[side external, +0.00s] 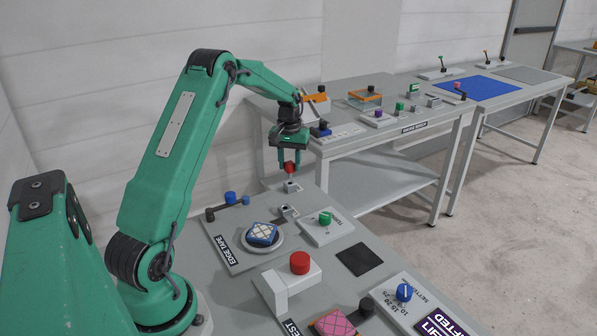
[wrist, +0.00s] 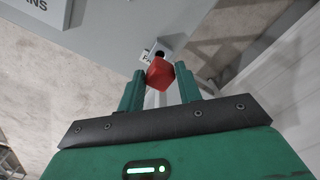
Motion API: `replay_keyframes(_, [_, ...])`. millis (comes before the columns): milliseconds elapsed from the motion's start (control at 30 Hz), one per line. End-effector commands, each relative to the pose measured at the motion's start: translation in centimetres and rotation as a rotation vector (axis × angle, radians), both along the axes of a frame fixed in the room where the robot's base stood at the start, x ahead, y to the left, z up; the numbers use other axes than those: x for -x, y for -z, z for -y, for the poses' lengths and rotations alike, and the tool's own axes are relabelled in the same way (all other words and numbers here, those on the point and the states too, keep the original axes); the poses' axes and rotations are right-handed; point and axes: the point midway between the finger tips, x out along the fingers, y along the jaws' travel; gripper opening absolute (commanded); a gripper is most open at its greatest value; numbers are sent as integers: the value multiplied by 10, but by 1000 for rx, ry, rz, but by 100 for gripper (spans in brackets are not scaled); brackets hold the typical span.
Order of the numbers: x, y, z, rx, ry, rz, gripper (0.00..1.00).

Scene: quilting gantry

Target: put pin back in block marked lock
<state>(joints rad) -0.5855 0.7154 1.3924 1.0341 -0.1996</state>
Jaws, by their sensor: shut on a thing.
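My gripper (side external: 289,163) is shut on the red knob of a pin (side external: 289,168). In the wrist view the red knob (wrist: 159,73) sits between the two green fingers (wrist: 160,88). A short pale shaft shows below the knob in the side view. A small grey block (side external: 291,186) stands directly under it, and I cannot tell whether the shaft's tip is above or inside it. A second grey block (side external: 288,211) stands nearer on the bench. In the wrist view, a dark round spot lies beyond the knob beside a partly hidden label. I cannot read "lock" on either block.
A panel with a blue knob (side external: 230,197) and a round holder with a patterned patch (side external: 262,234) are near the blocks. A green-knobbed panel (side external: 325,219) is to their right. A red button on a grey bracket (side external: 300,263) stands nearer. Another table (side external: 390,145) is behind.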

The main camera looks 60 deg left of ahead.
Motion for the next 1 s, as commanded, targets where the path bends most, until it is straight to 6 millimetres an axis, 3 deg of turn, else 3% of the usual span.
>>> replay_keyframes(367, [8,-11,14,-1,2,1,3])
replay_keyframes(1000, [68,-49,93,-1,1,1,3])
